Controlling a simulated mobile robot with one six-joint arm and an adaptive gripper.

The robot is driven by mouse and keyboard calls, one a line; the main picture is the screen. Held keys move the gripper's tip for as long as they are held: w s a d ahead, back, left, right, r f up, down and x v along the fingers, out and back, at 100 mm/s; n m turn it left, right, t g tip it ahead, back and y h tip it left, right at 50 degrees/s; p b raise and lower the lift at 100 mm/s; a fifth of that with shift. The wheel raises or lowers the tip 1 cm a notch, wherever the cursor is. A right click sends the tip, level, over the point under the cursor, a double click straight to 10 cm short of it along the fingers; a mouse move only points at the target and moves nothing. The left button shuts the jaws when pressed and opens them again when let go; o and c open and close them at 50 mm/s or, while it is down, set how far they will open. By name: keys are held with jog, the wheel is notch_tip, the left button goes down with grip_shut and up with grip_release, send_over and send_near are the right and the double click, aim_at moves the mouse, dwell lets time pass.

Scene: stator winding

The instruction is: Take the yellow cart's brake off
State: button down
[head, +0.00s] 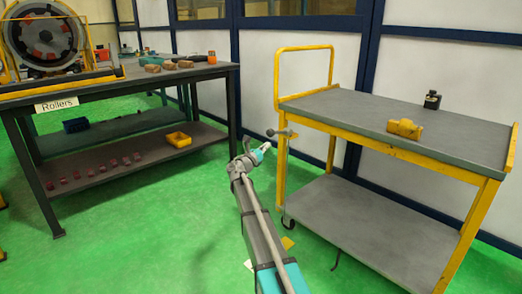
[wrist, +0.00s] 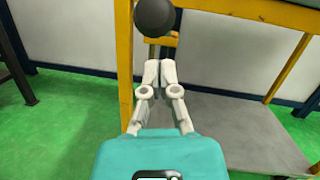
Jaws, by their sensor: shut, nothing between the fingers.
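The yellow cart (head: 390,150) stands at the right, with a grey top and a grey lower shelf. A lever with a dark ball knob (head: 270,132) sticks out to the left from its near left post; I take this for the brake handle. The knob (wrist: 155,16) is large at the top of the wrist view. My gripper (head: 264,148) is just below the knob in the head view. In the wrist view my gripper (wrist: 159,66) is shut and empty, its fingertips just under the knob in the picture. I cannot tell whether they touch it.
A yellow part (head: 405,129) and a small black object (head: 432,100) are on the cart top. A dark workbench (head: 120,85) with a rollers sign (head: 57,104) stands at the left.

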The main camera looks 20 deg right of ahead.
jog(key=shift+w+d+r+p, duration=0.15)
jog(key=shift+r+p, duration=0.1)
jog(key=shift+r, duration=0.1)
jog(key=shift+w+d+r+p, duration=0.1)
jog(key=shift+w+r+p, duration=0.1)
jog(key=shift+r, duration=0.1)
